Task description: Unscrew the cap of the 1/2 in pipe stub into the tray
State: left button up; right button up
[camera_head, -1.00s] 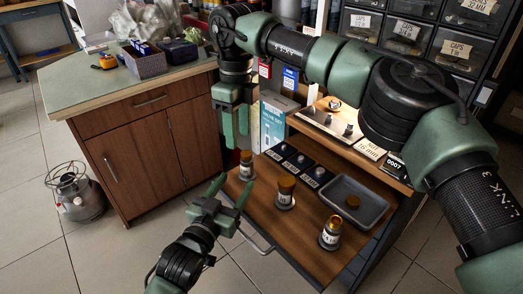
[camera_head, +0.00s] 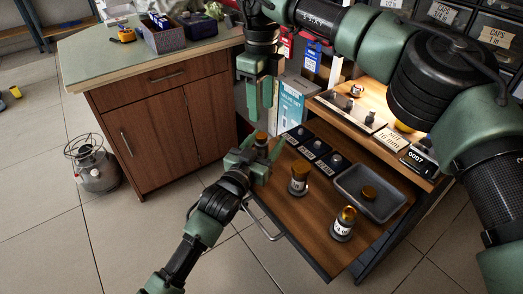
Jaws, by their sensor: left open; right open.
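Three capped pipe stubs stand upright on the wooden pull-out shelf: a far-left one (camera_head: 261,138), a middle one (camera_head: 298,178) and a front one (camera_head: 343,224). My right gripper (camera_head: 260,112) points down, open and empty, above and behind that stub.
Black holders with small knobs (camera_head: 318,149) stand in a row behind the stubs. A raised shelf (camera_head: 375,130) bounds the back. A wooden cabinet (camera_head: 165,110) stands at the left, and a metal handle (camera_head: 262,222) juts from the pull-out shelf's left edge.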

pick_arm(q)
jog(key=shift+c, duration=0.4)
grip_shut()
dwell(1.0)
